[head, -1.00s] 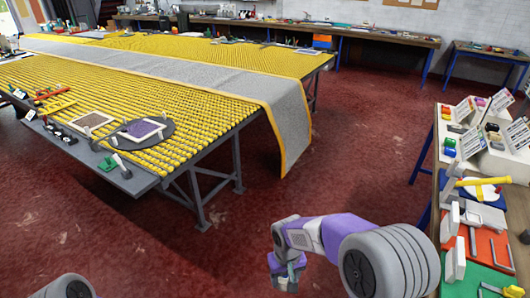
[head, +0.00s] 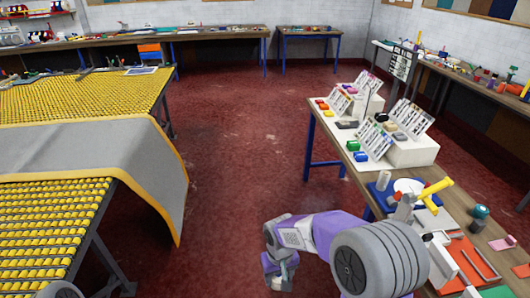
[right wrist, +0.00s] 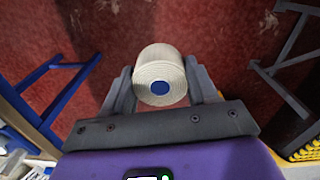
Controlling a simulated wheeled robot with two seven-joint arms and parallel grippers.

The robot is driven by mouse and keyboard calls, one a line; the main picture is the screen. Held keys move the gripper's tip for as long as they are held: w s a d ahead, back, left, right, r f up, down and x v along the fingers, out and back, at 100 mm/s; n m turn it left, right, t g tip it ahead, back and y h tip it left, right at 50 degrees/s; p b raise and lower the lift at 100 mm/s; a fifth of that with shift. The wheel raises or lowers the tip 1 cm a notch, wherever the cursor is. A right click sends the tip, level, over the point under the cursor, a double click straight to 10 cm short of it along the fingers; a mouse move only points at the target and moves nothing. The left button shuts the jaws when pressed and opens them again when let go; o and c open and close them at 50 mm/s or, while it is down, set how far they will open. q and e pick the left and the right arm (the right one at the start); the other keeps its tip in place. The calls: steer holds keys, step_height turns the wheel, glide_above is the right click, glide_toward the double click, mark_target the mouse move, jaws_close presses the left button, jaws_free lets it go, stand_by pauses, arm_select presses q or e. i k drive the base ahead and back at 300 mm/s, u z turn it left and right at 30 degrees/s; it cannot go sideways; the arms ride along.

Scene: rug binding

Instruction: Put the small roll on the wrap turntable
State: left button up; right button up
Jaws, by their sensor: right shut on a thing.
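The small roll (right wrist: 161,76) is a cream-white cylinder with a blue core. It sits between the two fingers of my right gripper (right wrist: 163,88) in the right wrist view, and they are shut on it. In the head view my right gripper (head: 279,268) hangs over the red floor, left of the right-hand bench; I cannot make out the roll there. A white disc on a blue base (head: 381,196) stands on that bench and looks like the wrap turntable. A yellow-handled tool (head: 435,187) partly covers it. My left gripper is out of view.
The right-hand bench (head: 455,215) carries colour samples, sign cards, an orange mat (head: 472,262) and small tools. The yellow roller table (head: 40,220) with the grey rug (head: 90,165) is at left. Red floor between them is clear.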

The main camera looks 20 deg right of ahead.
mark_target(413, 190)
steer(key=z, duration=0.9)
steer(key=i, duration=1.3)
steer(key=z, duration=0.75)
